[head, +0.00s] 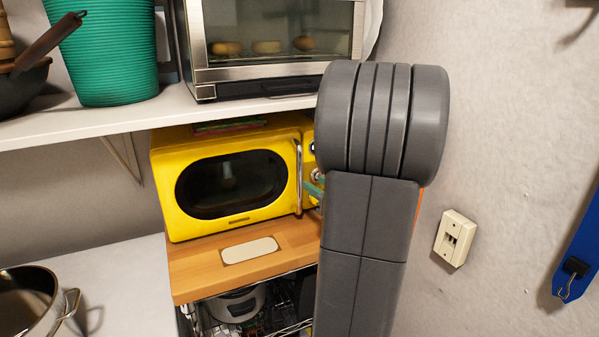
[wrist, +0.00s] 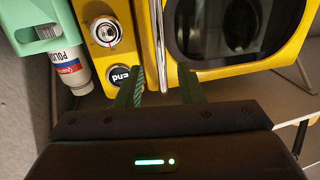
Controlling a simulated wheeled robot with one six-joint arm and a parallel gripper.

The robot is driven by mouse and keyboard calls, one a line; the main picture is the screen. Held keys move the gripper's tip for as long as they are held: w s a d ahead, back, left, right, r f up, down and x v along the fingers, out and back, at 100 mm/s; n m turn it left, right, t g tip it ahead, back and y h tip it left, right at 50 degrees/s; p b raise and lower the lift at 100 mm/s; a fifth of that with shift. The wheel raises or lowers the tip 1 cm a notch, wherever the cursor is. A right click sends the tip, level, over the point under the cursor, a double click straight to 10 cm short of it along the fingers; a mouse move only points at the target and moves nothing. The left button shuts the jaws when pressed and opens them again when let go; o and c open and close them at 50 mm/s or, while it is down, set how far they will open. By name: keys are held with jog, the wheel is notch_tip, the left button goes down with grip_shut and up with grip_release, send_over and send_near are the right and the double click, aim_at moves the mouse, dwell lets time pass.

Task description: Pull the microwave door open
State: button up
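The yellow microwave (head: 240,225) stands on a wooden board in the head view. Its door has a dark oval window (head: 231,184) and looks shut. The chrome upright handle (head: 299,178) is at the door's right edge; in the wrist view the handle (wrist: 159,40) shows to the left of the window. My gripper (wrist: 161,76) is open in the wrist view, with one finger on each side of the handle's line. Whether the fingers touch the handle is unclear. In the head view my arm hides most of the gripper and much of the control side.
A toaster oven (head: 275,75) and a green basket (head: 105,50) stand on the white shelf (head: 90,124) above. A metal pot (head: 40,305) is at lower left. A wall switch (head: 455,238) is to the right. A white bottle (wrist: 70,68) shows beside the microwave.

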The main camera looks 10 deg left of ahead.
aim_at(301, 175)
jog(key=p+x, duration=0.1)
jog(key=x, duration=0.7)
grip_shut()
